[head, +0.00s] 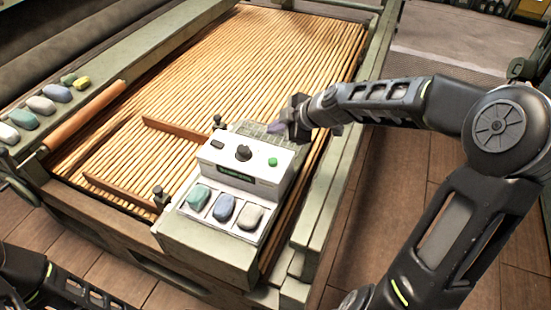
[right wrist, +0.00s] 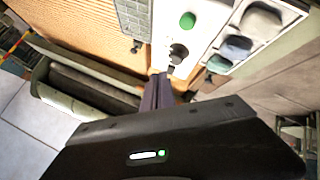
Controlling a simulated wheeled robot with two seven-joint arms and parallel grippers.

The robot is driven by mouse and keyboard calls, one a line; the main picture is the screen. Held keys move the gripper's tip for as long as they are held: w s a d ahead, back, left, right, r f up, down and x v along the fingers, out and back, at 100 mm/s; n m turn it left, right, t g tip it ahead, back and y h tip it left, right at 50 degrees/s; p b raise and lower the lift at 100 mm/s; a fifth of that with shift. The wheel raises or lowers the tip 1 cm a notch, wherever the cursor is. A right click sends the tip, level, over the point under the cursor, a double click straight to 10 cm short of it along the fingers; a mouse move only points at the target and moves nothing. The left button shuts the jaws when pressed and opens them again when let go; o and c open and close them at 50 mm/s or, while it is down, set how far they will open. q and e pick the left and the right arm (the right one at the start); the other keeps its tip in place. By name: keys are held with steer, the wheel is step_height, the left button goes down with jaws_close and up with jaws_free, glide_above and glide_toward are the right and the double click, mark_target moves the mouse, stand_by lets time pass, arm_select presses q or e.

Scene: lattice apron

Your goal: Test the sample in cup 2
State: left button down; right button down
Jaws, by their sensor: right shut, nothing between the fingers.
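A white tester box (head: 245,165) stands at the front edge of the slatted bed. It has a black knob (head: 243,153), a green button (head: 272,161) and a dark display with green lettering too small to read. On its front shelf sit three samples: green-teal (head: 198,197), blue in the middle (head: 224,208) and grey (head: 250,216). Cup numbers are not legible. My right gripper (head: 296,122) is shut and empty, above the grey grid behind the box. In the right wrist view its fingertips (right wrist: 160,80) point towards the box, near the knob (right wrist: 178,54). My left gripper is out of view.
Several coloured stones (head: 40,104) lie on the left rail beside a wooden roller (head: 88,115). Brown bars (head: 178,134) lie across the slats (head: 260,45). Small black posts stand at the box's left. The far slats are clear.

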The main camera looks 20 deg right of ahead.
steer(key=shift+f, duration=0.1)
steer(key=b, duration=0.4)
glide_above(276, 162)
step_height(276, 162, down, 7)
steer(key=shift+f, duration=0.2)
steer(key=shift+f+b, duration=0.7)
steer(key=shift+b, duration=0.15)
stand_by(1.2)
steer(key=shift+f+b, duration=0.35)
steer(key=shift+b, duration=0.25)
steer(key=shift+f+b, duration=0.55)
steer(key=shift+b, duration=0.05)
stand_by(0.6)
steer(key=shift+r, duration=0.1)
steer(key=shift+r+p, duration=0.55)
steer(key=shift+r, duration=0.3)
